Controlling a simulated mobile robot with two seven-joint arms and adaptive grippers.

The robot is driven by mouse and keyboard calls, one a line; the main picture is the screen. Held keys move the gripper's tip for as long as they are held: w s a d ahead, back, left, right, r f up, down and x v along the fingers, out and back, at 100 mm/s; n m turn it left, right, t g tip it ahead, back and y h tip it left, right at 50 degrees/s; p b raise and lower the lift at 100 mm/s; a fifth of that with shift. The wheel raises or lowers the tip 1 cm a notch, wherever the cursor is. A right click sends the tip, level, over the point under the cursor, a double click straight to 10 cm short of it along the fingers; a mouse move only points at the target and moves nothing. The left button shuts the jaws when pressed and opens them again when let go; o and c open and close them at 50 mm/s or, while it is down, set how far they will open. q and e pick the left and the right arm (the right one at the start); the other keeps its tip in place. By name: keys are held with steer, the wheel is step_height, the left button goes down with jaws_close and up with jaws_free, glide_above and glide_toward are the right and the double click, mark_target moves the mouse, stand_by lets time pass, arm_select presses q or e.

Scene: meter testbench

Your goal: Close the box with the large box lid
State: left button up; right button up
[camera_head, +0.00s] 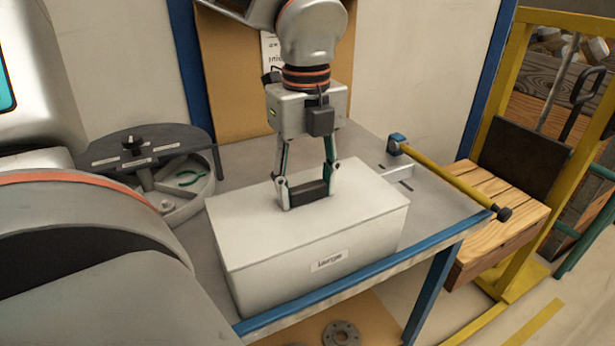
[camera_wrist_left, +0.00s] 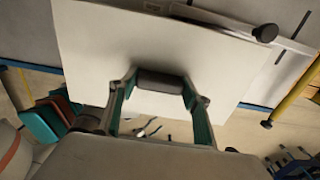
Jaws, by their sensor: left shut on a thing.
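The white box (camera_head: 318,267) with a small label on its front stands on the grey bench. The large white lid (camera_head: 250,215) lies flat over the box top, and its edges appear to line up with the box walls. A dark handle (camera_head: 312,192) stands at the middle of the lid. My left gripper (camera_head: 308,195) points down and is shut on this handle. In the left wrist view the lid (camera_wrist_left: 160,45) fills the middle, with the handle (camera_wrist_left: 160,82) between the fingers of my left gripper (camera_wrist_left: 160,92). The box interior is hidden. My right gripper is not in view.
A round grey tray (camera_head: 190,195) with green-handled pliers sits at the left back of the bench (camera_head: 245,152). A yellow bar with a black knob (camera_head: 450,178) lies right of the box, over the bench edge. A yellow frame (camera_head: 500,110) with wooden blocks stands farther right.

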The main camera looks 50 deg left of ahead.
mark_target(307, 185)
arm_select(q)
steer(key=shift+f, duration=0.1)
steer(key=o, duration=1.3)
step_height(307, 185, up, 12)
